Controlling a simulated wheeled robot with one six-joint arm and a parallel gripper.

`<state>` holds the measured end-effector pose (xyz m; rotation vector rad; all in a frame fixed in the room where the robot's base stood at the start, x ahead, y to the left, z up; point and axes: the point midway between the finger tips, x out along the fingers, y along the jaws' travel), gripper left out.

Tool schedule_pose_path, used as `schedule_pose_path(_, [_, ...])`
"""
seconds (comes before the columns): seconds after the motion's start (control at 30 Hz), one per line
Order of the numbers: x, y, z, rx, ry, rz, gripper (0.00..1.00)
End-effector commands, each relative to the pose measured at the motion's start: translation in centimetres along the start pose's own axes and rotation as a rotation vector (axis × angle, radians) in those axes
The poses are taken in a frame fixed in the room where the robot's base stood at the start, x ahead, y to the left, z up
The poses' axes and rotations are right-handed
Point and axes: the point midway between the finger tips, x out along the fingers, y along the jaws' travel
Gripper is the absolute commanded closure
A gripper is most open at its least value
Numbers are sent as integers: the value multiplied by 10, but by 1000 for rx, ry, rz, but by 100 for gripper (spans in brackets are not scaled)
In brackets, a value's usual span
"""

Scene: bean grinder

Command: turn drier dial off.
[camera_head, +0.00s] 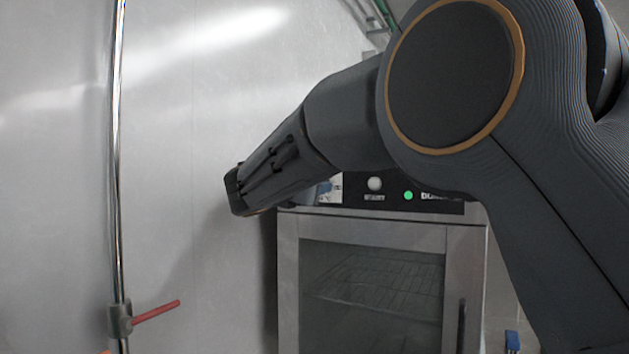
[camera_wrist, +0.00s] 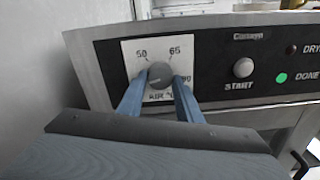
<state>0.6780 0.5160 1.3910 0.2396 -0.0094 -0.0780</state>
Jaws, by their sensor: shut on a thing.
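The drier dial (camera_wrist: 160,75) is a round grey knob on a white plate marked 50 and 65, at the left of the drier's black control panel (camera_wrist: 228,60). My gripper (camera_wrist: 160,82) has its two blue fingers on either side of the dial, shut on it. In the head view my gripper (camera_head: 325,190) reaches the panel's left end, and my arm hides the dial. The drier (camera_head: 290,265) is a steel cabinet with a glass door. Lower lettering on the dial plate is partly covered by the fingers.
Right of the dial are a START button (camera_wrist: 243,67), a lit green DONE light (camera_wrist: 281,77) and a dark red light (camera_wrist: 291,49). A white wall (camera_head: 200,120) stands close on the left. A vertical pipe (camera_head: 118,180) with a red-handled valve (camera_head: 155,312) runs along it.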

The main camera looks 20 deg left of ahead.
Motion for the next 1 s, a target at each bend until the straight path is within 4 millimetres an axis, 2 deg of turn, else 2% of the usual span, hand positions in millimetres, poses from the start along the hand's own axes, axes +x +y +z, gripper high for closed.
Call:
schedule_pose_path(0.57, [0, 0, -1, -33, 1, 0, 90])
schedule_pose_path(0.6, [0, 0, -1, -33, 1, 0, 63])
schedule_pose_path(0.7, [0, 0, -1, -32, 1, 0, 49])
schedule_pose_path(1.0, [-2, 0, 0, -30, 0, 1, 49])
